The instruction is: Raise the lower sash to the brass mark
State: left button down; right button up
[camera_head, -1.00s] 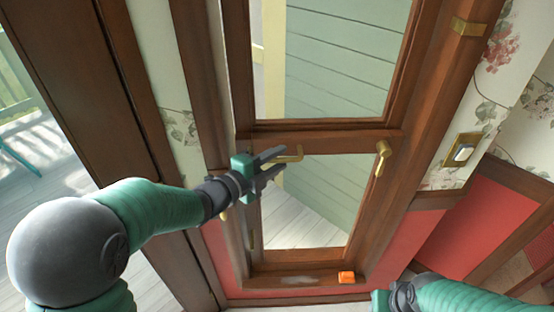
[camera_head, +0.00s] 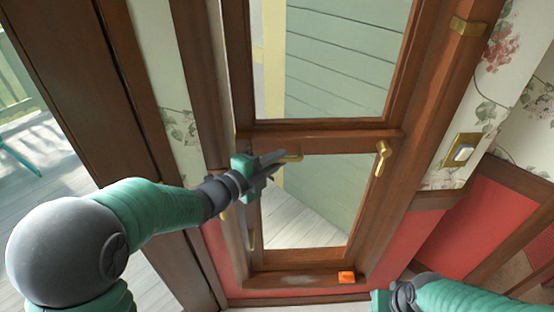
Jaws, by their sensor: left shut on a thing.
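The wooden window stands ahead, its sash rail (camera_head: 335,139) crossing the middle. Two brass handles sit on this rail, a left one (camera_head: 293,158) and a right one (camera_head: 382,158). My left gripper (camera_head: 275,162) is shut on the left handle, hiding part of it. The right handle is free. The brass mark (camera_head: 467,26) is a band on the right frame, well above the rail. Siding and decking show below the rail; I cannot tell whether glass fills that space. My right gripper (camera_head: 380,302) shows only partly at the bottom edge; its fingers are hidden.
A small orange block (camera_head: 346,277) lies on the sill at the right. A switch plate (camera_head: 460,152) is on the wallpaper to the right. Dark wooden trim (camera_head: 80,100) stands left of the window. Red panelling (camera_head: 472,225) is at the lower right.

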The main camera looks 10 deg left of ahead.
dwell(0.8)
pick_arm(q)
notch_tip(320, 180, up, 30)
jog(key=p, duration=1.9)
jog(key=shift+p, duration=0.35)
jog(key=c, duration=1.5)
grip_release()
jog(key=shift+o, duration=0.2)
jog(key=shift+f, duration=0.1)
jog(key=b+v, duration=0.2)
jog(key=v, duration=1.4)
jog(key=shift+s, duration=0.4)
